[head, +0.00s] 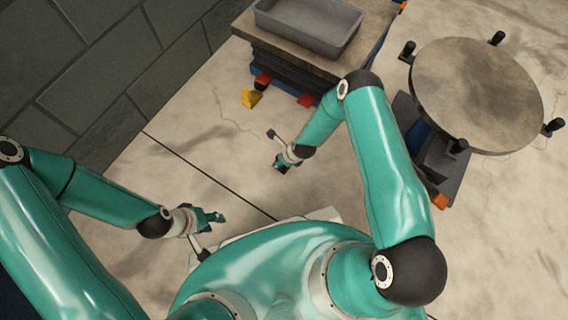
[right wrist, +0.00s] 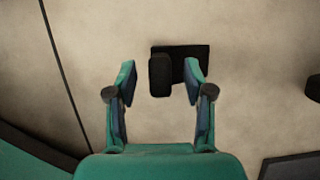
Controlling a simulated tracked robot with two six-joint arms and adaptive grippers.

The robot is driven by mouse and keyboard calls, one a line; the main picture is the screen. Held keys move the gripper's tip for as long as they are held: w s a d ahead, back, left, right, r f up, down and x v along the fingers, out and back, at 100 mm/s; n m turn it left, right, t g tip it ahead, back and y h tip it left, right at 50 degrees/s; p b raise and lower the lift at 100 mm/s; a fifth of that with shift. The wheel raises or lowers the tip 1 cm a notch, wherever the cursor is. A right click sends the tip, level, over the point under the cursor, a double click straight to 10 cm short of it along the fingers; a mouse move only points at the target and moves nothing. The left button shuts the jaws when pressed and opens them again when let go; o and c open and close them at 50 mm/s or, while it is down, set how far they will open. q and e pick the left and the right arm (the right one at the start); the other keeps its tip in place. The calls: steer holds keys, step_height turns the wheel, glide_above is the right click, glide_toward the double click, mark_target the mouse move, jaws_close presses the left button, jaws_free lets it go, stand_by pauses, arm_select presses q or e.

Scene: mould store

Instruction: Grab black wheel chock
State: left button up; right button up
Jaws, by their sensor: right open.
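The black wheel chock (right wrist: 160,74) shows in the right wrist view on the pale floor, with a raised dark block at its left and a flatter dark part to the right. My right gripper (right wrist: 161,80) is open. The block lies between the fingertips in the picture, nearer the right finger, which overlaps the flatter part. I see a gap to the left finger; contact on the right is unclear. In the head view my right gripper (head: 281,165) is low over the floor and hides most of the chock. My left gripper (head: 212,218) is over the floor at left, its jaw opening unclear.
A yellow chock-like piece (head: 251,98) lies by a low table (head: 290,58) bearing a grey tray (head: 308,24). A round-topped stand (head: 475,95) with black posts is at right. A block wall (head: 110,70) stands at left. The floor between is mostly clear.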

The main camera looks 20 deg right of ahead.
steer(key=shift+w+f, duration=0.2)
steer(key=shift+f, duration=0.15)
steer(key=shift+c, duration=0.3)
jaws_close()
steer(key=shift+r, duration=0.1)
